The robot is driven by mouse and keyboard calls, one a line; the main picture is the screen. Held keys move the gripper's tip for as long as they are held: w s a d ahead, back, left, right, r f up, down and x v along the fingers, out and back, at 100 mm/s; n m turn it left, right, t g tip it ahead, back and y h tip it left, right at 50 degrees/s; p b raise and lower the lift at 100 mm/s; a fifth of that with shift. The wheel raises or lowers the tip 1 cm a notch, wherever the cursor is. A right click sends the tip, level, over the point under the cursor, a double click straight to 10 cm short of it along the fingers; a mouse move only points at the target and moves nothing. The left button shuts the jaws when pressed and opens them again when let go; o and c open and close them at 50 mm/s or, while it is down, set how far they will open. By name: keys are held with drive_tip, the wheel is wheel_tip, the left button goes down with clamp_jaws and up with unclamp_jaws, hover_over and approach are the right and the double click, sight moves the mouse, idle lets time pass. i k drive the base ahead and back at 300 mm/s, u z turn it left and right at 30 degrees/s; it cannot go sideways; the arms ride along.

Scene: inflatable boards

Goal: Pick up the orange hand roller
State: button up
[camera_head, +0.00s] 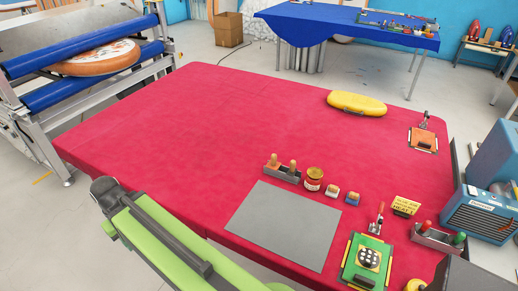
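A red-covered table (190,130) fills the middle of the head view. I cannot single out the orange hand roller for certain at this size. A small holder (283,175) with orange-brown upright handles stands near the table's middle right. A small tool with a red and metal handle (377,218) stands by the green board. At the far right corner an orange plate (423,140) lies beside a small grey metal tool (425,120). My green arm crosses the lower left foreground, but its gripper does not show.
A grey mat (285,225) lies at the front. Beside it are a jar (314,179), small blocks (352,199), a green board (367,262) and a yellow sign (405,206). The table's left half is clear. A blue machine (485,212) stands right.

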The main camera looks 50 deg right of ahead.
sight(273, 164)
drive_tip(key=z, duration=0.3)
drive_tip(key=i, duration=0.95)
drive_tip(key=z, duration=0.65)
drive_tip(key=k, duration=0.85)
drive_tip(key=z, duration=0.2)
drive_tip(key=i, duration=0.85)
drive_tip(key=u, duration=0.15)
